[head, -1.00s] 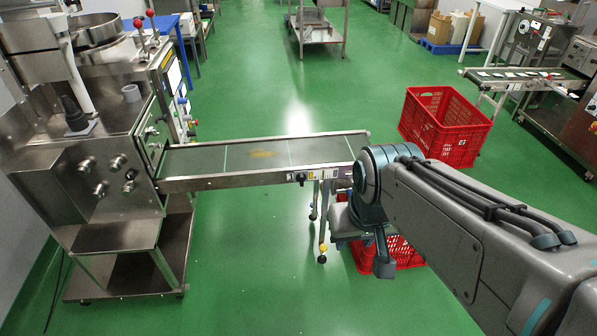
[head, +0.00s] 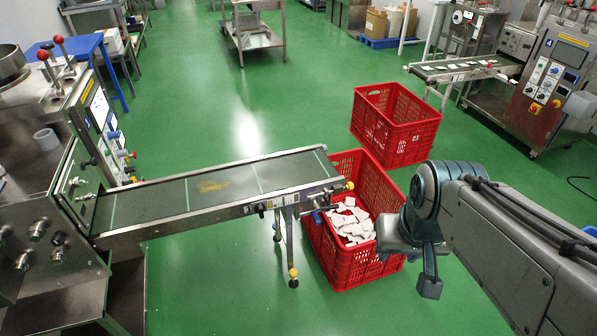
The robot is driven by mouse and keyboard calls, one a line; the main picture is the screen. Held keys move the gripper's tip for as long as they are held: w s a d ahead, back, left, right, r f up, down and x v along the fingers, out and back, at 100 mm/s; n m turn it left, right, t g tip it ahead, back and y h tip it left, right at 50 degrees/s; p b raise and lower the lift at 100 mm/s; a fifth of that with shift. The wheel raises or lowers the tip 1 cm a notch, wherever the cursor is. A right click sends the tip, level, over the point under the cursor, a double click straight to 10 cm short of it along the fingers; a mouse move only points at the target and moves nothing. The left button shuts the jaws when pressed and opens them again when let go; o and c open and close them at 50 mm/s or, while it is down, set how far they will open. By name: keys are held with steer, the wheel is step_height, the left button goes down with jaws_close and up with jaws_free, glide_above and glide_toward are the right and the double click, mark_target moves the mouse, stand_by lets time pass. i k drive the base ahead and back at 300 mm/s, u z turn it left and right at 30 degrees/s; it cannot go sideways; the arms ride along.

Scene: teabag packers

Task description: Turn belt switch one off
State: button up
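The near conveyor belt (head: 160,202) runs from the steel machine at left to a red crate. On its front side rail is a small panel with labels and a dark knob-like switch (head: 261,208). Its setting is too small to read, and I cannot see which number it bears. My gripper (head: 412,262) hangs to the right of the belt's end, over the near right side of the crate, apart from the switch. Its fingers are seen from behind and above, so I cannot tell whether they are open or shut.
The red crate (head: 345,262) under the belt end holds pale packets (head: 350,222). A second red crate (head: 395,125) stands behind it. The steel machine (head: 45,190) fills the left. Another belt (head: 465,69) and machine stand at back right. Green floor is clear in front of the belt.

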mark_target(259, 208)
steer(key=u, duration=0.05)
steer(key=i, duration=1.1)
steer(key=u, duration=0.8)
